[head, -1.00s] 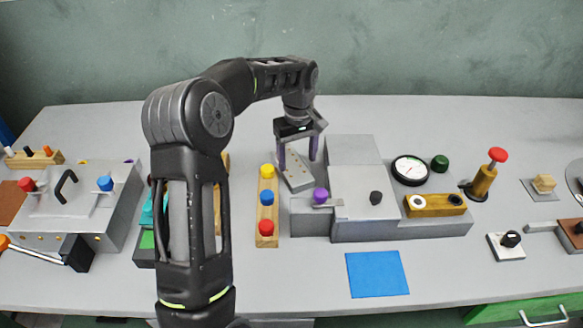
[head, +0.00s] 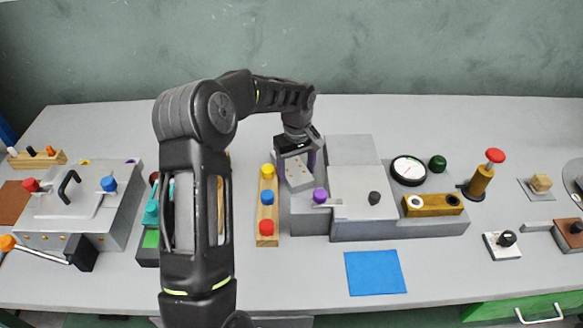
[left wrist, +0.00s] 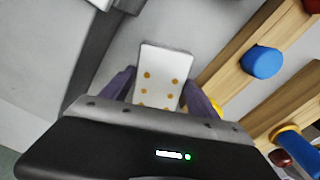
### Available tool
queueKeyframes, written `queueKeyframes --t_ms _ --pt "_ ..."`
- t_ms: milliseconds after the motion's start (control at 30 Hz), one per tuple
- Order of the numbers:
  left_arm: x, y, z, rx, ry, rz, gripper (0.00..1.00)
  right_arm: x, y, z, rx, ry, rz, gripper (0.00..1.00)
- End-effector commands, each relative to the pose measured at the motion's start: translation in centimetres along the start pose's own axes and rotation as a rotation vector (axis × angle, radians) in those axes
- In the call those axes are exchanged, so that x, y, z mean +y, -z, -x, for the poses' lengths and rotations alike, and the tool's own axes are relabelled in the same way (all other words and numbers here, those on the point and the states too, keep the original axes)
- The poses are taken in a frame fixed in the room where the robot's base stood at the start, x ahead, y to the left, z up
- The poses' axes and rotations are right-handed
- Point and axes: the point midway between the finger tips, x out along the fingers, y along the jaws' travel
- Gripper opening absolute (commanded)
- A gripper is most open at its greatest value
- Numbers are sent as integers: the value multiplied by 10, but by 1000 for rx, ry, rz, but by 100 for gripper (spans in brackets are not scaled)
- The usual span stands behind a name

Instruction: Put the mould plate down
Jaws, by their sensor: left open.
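The mould plate is a pale grey, flat plate with several orange-brown dots. It appears to lie flat on the grey table, between the wooden peg strip and the grey press, in the head view (head: 299,178) and in the left wrist view (left wrist: 161,68). My left gripper (head: 296,164) is open just above the plate's far end. In the left wrist view its purple fingers (left wrist: 160,92) stand on either side of the near part of the plate. I cannot tell whether they touch it. The gripper body hides the plate's far end. My right gripper is not in view.
The wooden strip (head: 266,215) with yellow, blue and red knobs stands close left of the plate. The grey press (head: 360,190) with a purple knob (head: 320,195) stands close right. A blue mat (head: 376,273) lies in front. The table behind is clear.

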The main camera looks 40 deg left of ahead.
Motion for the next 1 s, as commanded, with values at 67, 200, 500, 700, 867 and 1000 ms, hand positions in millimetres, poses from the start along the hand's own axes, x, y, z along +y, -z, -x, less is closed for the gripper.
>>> queueKeyframes --t_ms 67,200,500,700,867,1000 --pt "0 0 0 0 0 0 69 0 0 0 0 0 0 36" --pt "0 0 0 0 0 0 69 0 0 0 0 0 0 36" --pt "0 0 0 0 0 0 49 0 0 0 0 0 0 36" --pt "0 0 0 0 0 0 32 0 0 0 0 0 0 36" --pt "0 0 0 0 0 0 19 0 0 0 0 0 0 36" --pt "0 0 0 0 0 0 8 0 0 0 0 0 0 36"
